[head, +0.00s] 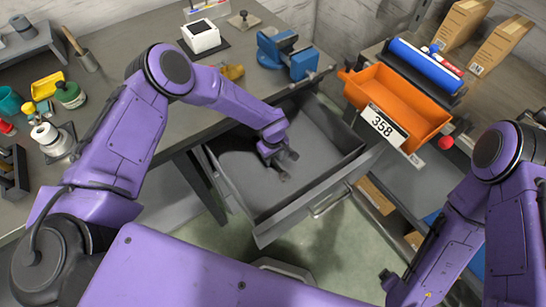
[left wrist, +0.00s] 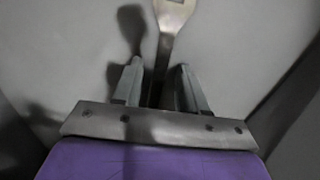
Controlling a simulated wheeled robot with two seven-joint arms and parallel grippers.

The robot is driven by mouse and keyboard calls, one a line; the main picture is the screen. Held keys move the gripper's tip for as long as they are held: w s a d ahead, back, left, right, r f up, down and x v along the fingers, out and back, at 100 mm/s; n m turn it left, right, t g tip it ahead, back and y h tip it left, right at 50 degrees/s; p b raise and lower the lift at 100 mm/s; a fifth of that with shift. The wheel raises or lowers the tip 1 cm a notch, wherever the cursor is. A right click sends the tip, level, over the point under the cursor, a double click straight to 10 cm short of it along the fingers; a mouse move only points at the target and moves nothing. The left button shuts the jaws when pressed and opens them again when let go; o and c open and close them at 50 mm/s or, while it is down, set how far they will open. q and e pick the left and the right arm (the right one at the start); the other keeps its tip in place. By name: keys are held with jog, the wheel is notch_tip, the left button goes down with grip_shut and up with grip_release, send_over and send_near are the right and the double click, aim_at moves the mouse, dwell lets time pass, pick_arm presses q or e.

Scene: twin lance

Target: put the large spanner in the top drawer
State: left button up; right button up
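The top drawer (head: 302,209) under the grey bench is pulled open. My left gripper (head: 284,167) reaches down inside it, close to the drawer floor. In the left wrist view, the metal spanner (left wrist: 172,18) lies with its open-jaw head beyond the fingertips and its handle running back between the fingers. My left gripper also shows there (left wrist: 160,72), with its fingers apart and gaps beside the handle. The spanner is hard to make out in the head view. My right arm is at the lower right; its gripper's fingers cannot be made out.
An orange bin (head: 390,92) labelled 358 stands right of the drawer on a shelf unit. A blue vise (head: 290,55) and a white box (head: 201,36) stand on the bench behind. Bottles and a yellow container (head: 47,84) are at the left.

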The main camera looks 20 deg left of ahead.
aim_at(273, 161)
pick_arm(q)
notch_tip(273, 161, up, 12)
jog(key=shift+r, duration=0.25)
dwell(0.4)
